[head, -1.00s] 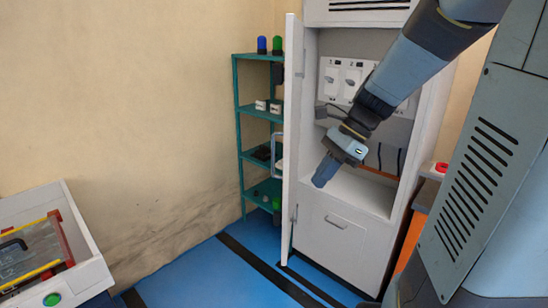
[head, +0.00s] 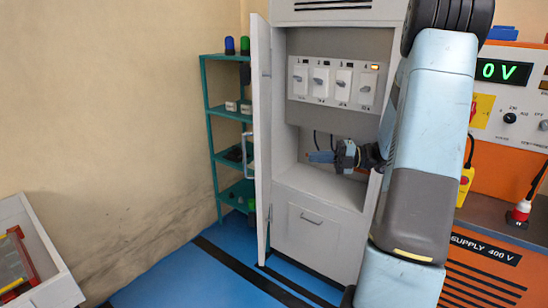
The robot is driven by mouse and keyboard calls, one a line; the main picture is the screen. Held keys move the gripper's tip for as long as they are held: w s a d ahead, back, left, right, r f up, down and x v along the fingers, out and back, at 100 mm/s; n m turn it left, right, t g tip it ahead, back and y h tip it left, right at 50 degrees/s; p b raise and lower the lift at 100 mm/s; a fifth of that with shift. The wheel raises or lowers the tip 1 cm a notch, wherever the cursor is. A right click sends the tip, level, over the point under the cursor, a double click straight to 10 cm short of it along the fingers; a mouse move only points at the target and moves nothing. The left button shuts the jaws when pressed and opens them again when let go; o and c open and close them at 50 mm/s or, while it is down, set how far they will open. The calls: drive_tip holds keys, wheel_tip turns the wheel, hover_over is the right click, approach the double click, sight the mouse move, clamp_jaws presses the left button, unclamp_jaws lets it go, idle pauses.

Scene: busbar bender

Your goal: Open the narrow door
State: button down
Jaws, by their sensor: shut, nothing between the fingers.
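The narrow door (head: 261,135) is a tall white panel hinged on the left side of the white cabinet (head: 313,239). It stands swung wide out, seen nearly edge-on, with a pale bar handle (head: 248,155) on its left side. The cabinet's upper compartment is exposed, with several numbered switches (head: 338,82) on its back panel. My gripper (head: 312,157) is at the compartment, in front of its lower part, pointing left toward the door. It is shut and empty, apart from the door. My arm hides the cabinet's right side.
A green shelf (head: 210,132) with blue and green lamps stands left of the door. An orange supply unit (head: 500,150) stands at right. A white tray-like bench (head: 42,262) is at lower left. Blue floor (head: 180,272) is clear between.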

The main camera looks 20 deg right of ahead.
drive_tip(key=x, duration=1.3)
drive_tip(key=shift+w+a, duration=0.3)
